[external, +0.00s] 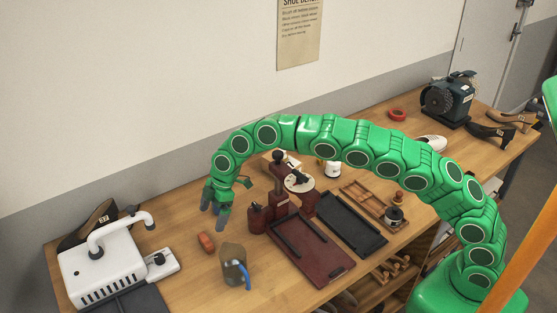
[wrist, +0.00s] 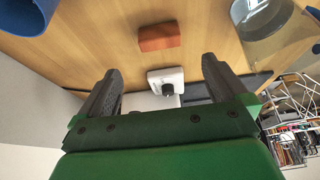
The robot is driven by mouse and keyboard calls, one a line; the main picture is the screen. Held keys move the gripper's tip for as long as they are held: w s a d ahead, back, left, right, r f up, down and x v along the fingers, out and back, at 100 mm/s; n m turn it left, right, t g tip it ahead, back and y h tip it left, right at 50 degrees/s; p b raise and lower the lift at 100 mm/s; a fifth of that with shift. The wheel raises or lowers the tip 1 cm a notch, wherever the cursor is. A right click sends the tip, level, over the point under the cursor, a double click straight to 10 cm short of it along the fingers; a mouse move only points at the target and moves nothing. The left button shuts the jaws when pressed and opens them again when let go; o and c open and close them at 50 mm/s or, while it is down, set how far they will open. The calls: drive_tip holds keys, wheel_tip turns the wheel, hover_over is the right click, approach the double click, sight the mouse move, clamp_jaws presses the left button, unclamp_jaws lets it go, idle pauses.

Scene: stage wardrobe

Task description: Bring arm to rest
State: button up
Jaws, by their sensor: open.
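My green arm arches over the workbench (external: 188,258) from its base at the right. My gripper (external: 217,212) hangs fingers-down at the arm's left end, above the bench and behind a brown jug with a blue handle (external: 234,268). In the wrist view my gripper (wrist: 160,82) shows two dark fingers spread apart with nothing between them. Beyond the fingertips are an orange-brown block (wrist: 159,37) and a white piece with a dark knob (wrist: 166,80). In the external view the reddish block (external: 206,242) lies on the bench just left of the jug.
A white machine with a curved pipe (external: 103,272) stands at the left. A dark red press (external: 310,250) and a black tray (external: 350,223) lie under the arm. A grinder (external: 448,97) and shoes (external: 492,135) are at the far right. Bare bench lies around the block.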

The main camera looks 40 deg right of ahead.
drive_tip(key=shift+d+r, duration=0.25)
drive_tip(key=shift+r, duration=0.35)
